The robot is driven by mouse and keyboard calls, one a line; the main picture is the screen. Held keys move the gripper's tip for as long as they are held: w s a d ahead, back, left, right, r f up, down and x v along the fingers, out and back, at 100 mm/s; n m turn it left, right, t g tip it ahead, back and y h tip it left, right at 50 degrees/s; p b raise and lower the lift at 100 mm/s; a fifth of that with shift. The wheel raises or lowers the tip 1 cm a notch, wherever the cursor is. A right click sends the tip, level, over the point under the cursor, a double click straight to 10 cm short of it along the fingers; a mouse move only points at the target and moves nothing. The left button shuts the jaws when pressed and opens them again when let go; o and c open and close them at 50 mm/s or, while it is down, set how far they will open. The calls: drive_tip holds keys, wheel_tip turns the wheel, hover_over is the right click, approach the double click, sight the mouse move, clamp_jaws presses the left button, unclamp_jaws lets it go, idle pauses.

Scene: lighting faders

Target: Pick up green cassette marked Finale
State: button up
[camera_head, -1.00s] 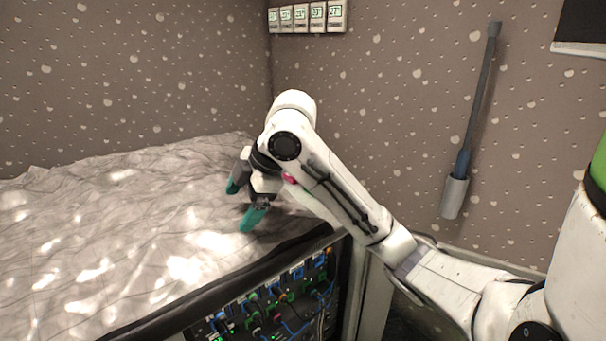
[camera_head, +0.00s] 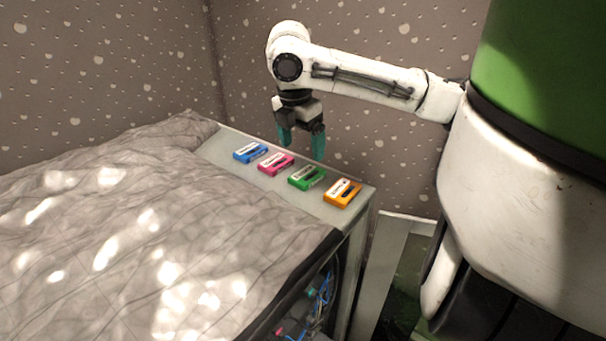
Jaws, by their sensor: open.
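The green cassette (camera_head: 307,177) lies flat on a pale ledge, between a pink cassette and an orange one. It has a light label, but the writing is too small to read. My gripper (camera_head: 302,152) points down with its teal fingers spread and nothing between them. In the picture its fingertips show just above the green cassette, near the ledge's back edge. I cannot tell the exact height of the gap.
A pink cassette (camera_head: 276,163) and a blue cassette (camera_head: 250,152) lie to the left, an orange cassette (camera_head: 342,193) to the right. The pale ledge (camera_head: 338,216) borders a crumpled grey cloth (camera_head: 130,215). A speckled wall (camera_head: 370,160) stands behind. Cables (camera_head: 318,298) show below the ledge.

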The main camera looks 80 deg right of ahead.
sight(307, 174)
drive_tip(key=f, duration=0.3)
drive_tip(key=shift+s+d, duration=0.1)
drive_tip(key=shift+d, duration=0.1)
drive_tip(key=shift+s+d+f, duration=0.15)
drive_tip(key=shift+f, duration=0.7)
drive_tip(key=shift+s+d+f, duration=0.1)
drive_tip(key=shift+s+f, duration=0.05)
drive_tip(key=shift+f, duration=0.7)
drive_tip(key=shift+s+d+f, duration=0.15)
drive_tip(key=shift+f, duration=0.7)
drive_tip(key=shift+c, duration=0.3)
drive_tip(key=c, duration=1.1)
drive_tip(key=shift+r, duration=0.15)
